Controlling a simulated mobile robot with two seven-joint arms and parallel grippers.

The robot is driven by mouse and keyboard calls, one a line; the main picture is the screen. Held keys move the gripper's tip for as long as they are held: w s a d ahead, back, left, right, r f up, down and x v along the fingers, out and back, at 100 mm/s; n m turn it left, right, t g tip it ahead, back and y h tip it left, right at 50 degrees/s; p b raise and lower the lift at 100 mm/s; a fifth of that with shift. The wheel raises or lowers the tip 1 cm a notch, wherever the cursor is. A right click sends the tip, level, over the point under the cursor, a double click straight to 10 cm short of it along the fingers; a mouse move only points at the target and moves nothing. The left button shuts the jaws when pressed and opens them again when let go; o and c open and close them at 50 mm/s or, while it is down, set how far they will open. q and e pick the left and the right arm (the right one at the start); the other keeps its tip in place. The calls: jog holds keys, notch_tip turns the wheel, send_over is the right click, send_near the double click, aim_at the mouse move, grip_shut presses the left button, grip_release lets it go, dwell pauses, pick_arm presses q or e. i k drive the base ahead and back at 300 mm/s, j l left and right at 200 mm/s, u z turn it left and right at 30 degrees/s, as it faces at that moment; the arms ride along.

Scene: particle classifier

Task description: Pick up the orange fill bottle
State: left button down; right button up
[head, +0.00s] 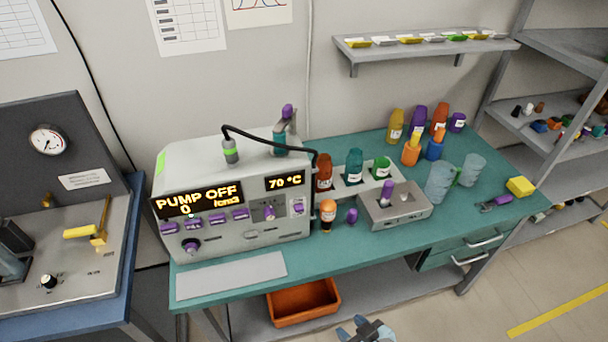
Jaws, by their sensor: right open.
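Several orange bottles stand on the green bench, and I cannot tell for certain which is the fill bottle. Another orange bottle (439,117) and an orange container (411,152) stand at the back. My right gripper (366,330) shows at the bottom edge, below and in front of the bench, open and away from all bottles. My left gripper is out of view.
The machine reads "PUMP OFF". A grey block (410,212) with a purple-topped item and a small purple cap (352,215) stand near the small bottle. Clear beakers (439,182) stand to the right. An orange bin (303,303) is below the bench.

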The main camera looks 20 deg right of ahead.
aim_at(324, 177)
jog(key=l+u, duration=0.25)
jog(key=u, duration=0.15)
jog(key=l+u, duration=0.25)
jog(key=u, duration=0.15)
jog(key=l+u, duration=0.1)
jog(key=l, duration=0.25)
jog(key=k+l+u, duration=0.15)
jog(key=l, duration=0.2)
jog(key=k+l+u, duration=0.1)
jog(key=l, duration=0.25)
